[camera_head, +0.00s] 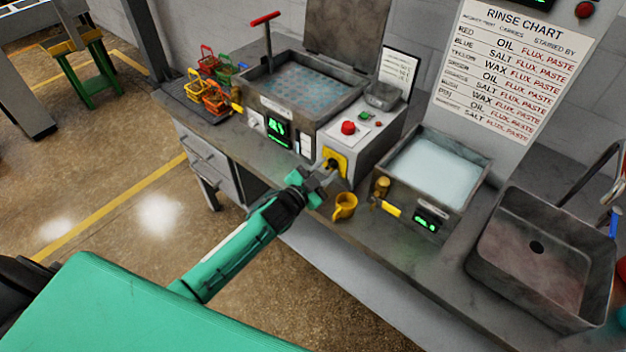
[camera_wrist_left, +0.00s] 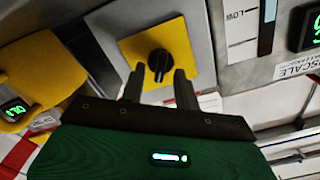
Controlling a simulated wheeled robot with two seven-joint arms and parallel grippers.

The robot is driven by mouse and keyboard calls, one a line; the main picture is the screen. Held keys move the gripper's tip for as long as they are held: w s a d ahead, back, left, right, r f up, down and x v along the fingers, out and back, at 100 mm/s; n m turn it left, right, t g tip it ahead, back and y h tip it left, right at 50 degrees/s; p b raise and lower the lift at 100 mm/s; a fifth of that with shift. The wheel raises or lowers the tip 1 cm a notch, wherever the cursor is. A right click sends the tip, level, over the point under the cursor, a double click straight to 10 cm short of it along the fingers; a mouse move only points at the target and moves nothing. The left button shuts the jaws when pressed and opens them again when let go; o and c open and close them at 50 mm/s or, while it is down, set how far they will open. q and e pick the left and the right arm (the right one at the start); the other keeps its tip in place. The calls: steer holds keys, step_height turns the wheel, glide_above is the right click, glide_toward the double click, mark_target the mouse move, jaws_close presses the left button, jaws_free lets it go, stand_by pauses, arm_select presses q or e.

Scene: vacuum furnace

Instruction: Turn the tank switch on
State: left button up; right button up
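The tank switch is a black rotary knob on a yellow square plate (camera_head: 340,159), on the front of the grey control box right of the steaming tank. In the left wrist view the knob (camera_wrist_left: 160,62) stands near the middle of its plate. My left gripper (camera_head: 327,171) is at the switch in the head view. In the left wrist view its two fingers (camera_wrist_left: 158,80) are apart, with the knob's lower part between or just beyond their tips. Contact with the knob cannot be told. My right gripper is not in view.
The control box has a red button (camera_head: 348,127). The blue-dotted tank (camera_head: 290,92) is to its left. Coloured baskets (camera_head: 213,95) stand at the back left.

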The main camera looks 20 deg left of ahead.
arm_select(q)
steer(key=b+v, duration=0.3)
steer(key=v, duration=1)
steer(key=shift+s+b, duration=0.2)
steer(key=shift+b, duration=0.1)
steer(key=shift+a, duration=0.1)
steer(key=s+a+f+n+g+y, duration=0.1)
steer(key=a+f+n+g+y, duration=0.1)
steer(key=f, duration=0.8)
steer(key=s+a+f+n+g+y, duration=0.1)
steer(key=s+a+f+g+y, duration=0.15)
steer(key=f, duration=0.85)
steer(key=s+a+f+n+g, duration=0.15)
steer(key=s+f, duration=0.25)
steer(key=f, duration=0.4)
steer(key=s+a+f+n+g, duration=0.1)
steer(key=s+f+g, duration=0.1)
steer(key=s+f, duration=0.45)
steer(key=s+d+f+g, duration=0.1)
steer(key=s+f+g, duration=0.1)
steer(key=s+f, duration=0.5)
steer(key=s+d+f+n+g+y, duration=0.1)
steer(key=s+d+f+g, duration=0.1)
steer(key=s+f, duration=0.5)
steer(key=s+d+f+n+g, duration=0.1)
steer(key=s+f+g, duration=0.3)
steer(key=s, duration=1.3)
step_height(320, 180, down, 3)
steer(key=shift+d+f+y, duration=0.2)
steer(key=shift+y, duration=0.15)
